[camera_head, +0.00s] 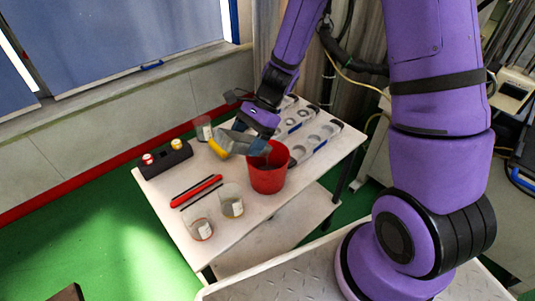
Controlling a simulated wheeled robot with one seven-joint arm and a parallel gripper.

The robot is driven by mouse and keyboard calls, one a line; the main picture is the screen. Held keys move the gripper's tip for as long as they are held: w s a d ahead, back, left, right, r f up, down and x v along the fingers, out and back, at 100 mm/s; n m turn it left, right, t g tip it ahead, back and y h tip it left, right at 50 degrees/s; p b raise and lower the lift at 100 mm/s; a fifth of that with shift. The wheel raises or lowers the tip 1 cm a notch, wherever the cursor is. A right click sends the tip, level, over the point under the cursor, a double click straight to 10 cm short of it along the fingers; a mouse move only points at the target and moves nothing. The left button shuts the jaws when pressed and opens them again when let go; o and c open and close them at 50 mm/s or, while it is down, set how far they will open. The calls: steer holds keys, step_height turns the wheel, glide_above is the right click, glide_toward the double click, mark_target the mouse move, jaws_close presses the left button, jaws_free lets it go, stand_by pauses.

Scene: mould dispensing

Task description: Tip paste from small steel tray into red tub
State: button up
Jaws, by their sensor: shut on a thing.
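A red tub (268,178) stands upright on the white table. My purple gripper (250,127) is just above and left of the tub. It is shut on the small steel tray (240,143), a grey-blue piece with a yellow part at its left end. The tray's right end is at the tub's rim and overlaps its opening in the picture. The tray looks tilted, but its exact angle is hard to tell. Paste cannot be made out in the tray, and the inside of the tub is mostly hidden.
Two clear beakers (231,200) stand at the table's front, and another clear vessel (203,128) stands behind the tray. A red and black tool (196,189) and a black holder (166,159) with capped items lie left. Moulds (312,140) with round hollows fill the back right.

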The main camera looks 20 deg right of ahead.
steer(key=shift+d, duration=0.1)
stand_by(0.3)
steer(key=shift+w+d+r+g+y, duration=0.15)
steer(key=shift+d+r+g+y, duration=0.25)
steer(key=shift+y, duration=0.5)
steer(key=shift+w+d+r+y, duration=0.15)
steer(key=shift+d+r+y, duration=0.3)
steer(key=shift+y, duration=0.35)
steer(key=shift+d, duration=0.1)
steer(key=shift+w+d+r+g+y, duration=0.2)
steer(key=shift+d+g+y, duration=0.35)
steer(key=shift+y, duration=0.35)
